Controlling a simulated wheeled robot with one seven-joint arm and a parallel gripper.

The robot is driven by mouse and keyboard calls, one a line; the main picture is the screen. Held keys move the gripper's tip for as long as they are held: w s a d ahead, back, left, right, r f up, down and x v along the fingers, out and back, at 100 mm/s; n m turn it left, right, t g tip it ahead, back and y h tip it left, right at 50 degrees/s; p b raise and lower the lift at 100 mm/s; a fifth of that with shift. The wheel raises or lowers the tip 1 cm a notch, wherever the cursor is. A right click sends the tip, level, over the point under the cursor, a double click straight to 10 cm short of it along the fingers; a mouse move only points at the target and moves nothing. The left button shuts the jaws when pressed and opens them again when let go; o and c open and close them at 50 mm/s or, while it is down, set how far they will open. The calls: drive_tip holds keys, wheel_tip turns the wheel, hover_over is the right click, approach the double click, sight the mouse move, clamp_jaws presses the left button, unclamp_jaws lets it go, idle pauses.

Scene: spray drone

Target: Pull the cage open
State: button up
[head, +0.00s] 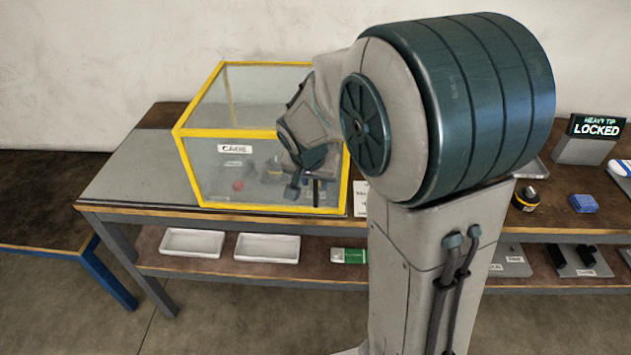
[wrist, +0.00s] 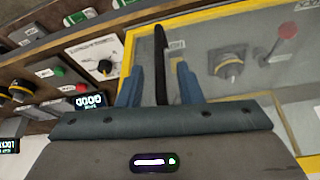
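The cage (head: 222,132) is a clear box with yellow edges and a "CAGE" label, standing on the workbench. It looks closed in the head view. Its yellow frame and clear panel also show in the wrist view (wrist: 225,22). A dark upright bar handle (wrist: 161,65) stands out at the cage front. My gripper (wrist: 158,82) has its two blue fingers apart, one on each side of the handle, with visible gaps. In the head view my gripper (head: 304,190) is at the lower right of the cage front, partly hidden by my arm.
A red button (head: 238,186) and a dark knob show inside the cage. The workbench (head: 135,175) is clear left of the cage. White trays (head: 192,242) and a green box (head: 348,256) lie on the shelf below. A "LOCKED" display (head: 596,127) stands at right.

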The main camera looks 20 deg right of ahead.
drive_tip(key=shift+x, duration=1.25)
